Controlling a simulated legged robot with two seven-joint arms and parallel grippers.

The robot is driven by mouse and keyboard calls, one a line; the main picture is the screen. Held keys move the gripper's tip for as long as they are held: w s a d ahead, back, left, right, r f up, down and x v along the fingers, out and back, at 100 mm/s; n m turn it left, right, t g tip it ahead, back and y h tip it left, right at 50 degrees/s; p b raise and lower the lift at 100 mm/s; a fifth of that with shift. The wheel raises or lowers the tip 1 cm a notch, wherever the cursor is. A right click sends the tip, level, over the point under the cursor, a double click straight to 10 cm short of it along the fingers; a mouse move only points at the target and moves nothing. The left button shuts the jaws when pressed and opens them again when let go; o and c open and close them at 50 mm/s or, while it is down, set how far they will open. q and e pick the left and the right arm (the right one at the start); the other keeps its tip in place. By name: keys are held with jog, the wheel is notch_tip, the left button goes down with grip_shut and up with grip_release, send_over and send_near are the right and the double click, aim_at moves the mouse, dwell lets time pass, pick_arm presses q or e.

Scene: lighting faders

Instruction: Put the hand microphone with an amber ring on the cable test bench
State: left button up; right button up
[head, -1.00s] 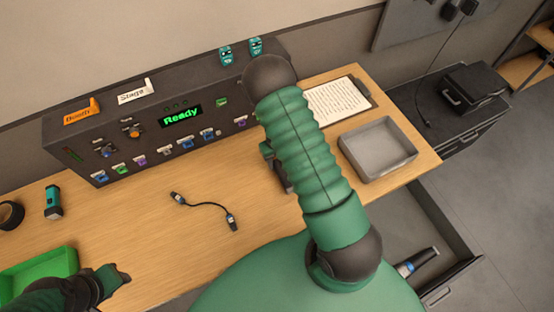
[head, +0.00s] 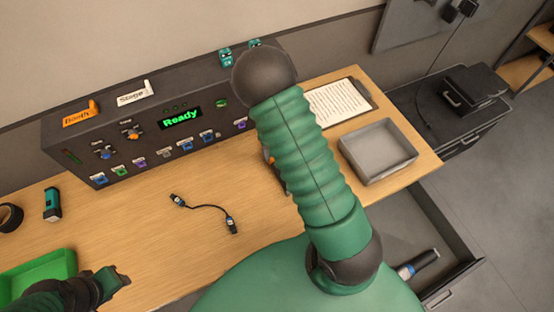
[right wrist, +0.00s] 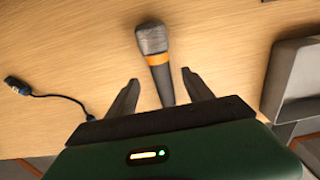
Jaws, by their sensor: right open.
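The hand microphone with an amber ring (right wrist: 156,57) lies on the wooden desk in the right wrist view, its mesh head pointing away from me. My right gripper (right wrist: 160,80) is open, with one finger on each side of the microphone's dark handle and a gap on both sides. In the head view my right arm hides this gripper and nearly all of the microphone. My left gripper (head: 118,278) is at the lower left, beside a green tray; its jaw state is unclear. I cannot tell for certain which surface is the cable test bench.
A second microphone with a blue ring (head: 418,264) lies in an open drawer (head: 450,225). A grey tray (head: 379,178), clipboard (head: 338,102), short cable (head: 207,206) and green tray (head: 40,268) are on the desk. A dark cabinet (head: 425,105) bearing a case stands right. A control console (head: 135,150) lines the back.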

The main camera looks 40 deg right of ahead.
jog(key=s+a+r+m+t, duration=0.1)
jog(key=a+r+m, duration=0.3)
jog(key=m, duration=0.6)
jog(key=s+a+r+m+t, duration=0.1)
jog(key=s+a+r+m, duration=0.2)
jog(key=m, duration=0.8)
jog(key=s+a+r+m, duration=0.3)
jog(key=a+r+m, duration=0.4)
jog(key=a+m, duration=0.3)
jog(key=shift+a+m+t, duration=0.25)
jog(key=shift+m+t, duration=0.15)
jog(key=shift+m, duration=0.3)
